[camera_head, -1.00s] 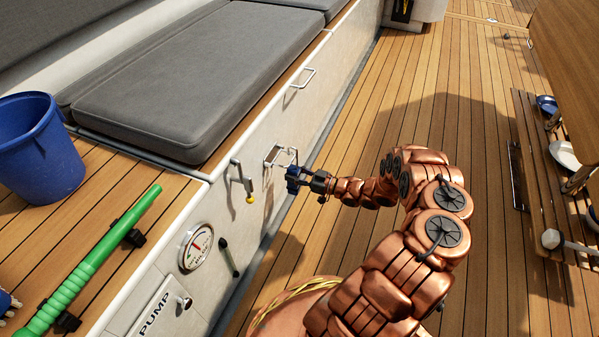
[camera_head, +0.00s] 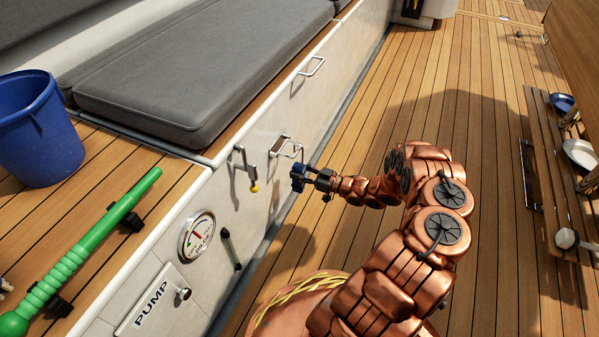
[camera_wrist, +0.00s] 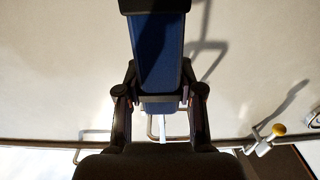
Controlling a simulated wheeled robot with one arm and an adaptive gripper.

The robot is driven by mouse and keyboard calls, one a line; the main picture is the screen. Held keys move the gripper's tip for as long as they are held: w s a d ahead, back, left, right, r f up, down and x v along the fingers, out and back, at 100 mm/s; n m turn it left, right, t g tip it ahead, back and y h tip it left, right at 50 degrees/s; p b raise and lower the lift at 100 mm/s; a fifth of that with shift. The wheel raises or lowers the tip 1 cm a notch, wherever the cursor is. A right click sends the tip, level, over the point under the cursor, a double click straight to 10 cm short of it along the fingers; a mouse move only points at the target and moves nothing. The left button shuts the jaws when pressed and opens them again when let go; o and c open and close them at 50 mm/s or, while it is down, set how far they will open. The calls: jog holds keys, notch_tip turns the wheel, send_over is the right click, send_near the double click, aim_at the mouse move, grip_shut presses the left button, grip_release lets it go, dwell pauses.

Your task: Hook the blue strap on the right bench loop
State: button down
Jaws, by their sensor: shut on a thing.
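My gripper (camera_head: 308,179) is shut on the blue strap (camera_head: 298,178), low beside the bench front. In the wrist view the strap (camera_wrist: 158,50) runs between the fingers of my gripper (camera_wrist: 158,100), with a black part across its top. A metal loop (camera_head: 285,140) sticks out of the bench front just above and left of the strap. A thin dark piece rises from the strap near the loop's right end; I cannot tell if they touch or are hooked. In the wrist view, part of a loop shows behind the strap, mostly hidden.
A lever with a yellow knob (camera_head: 254,187) is left of the loop. A second metal handle (camera_head: 312,66) is farther along the bench. A round gauge (camera_head: 197,238) and PUMP panel (camera_head: 150,303) are nearer. The wooden deck (camera_head: 400,100) right of the bench is mostly clear.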

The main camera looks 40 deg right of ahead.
jog(key=c, duration=0.7)
grip_release()
jog(key=shift+o, duration=0.2)
jog(key=shift+s, duration=0.1)
jog(key=v, duration=1.2)
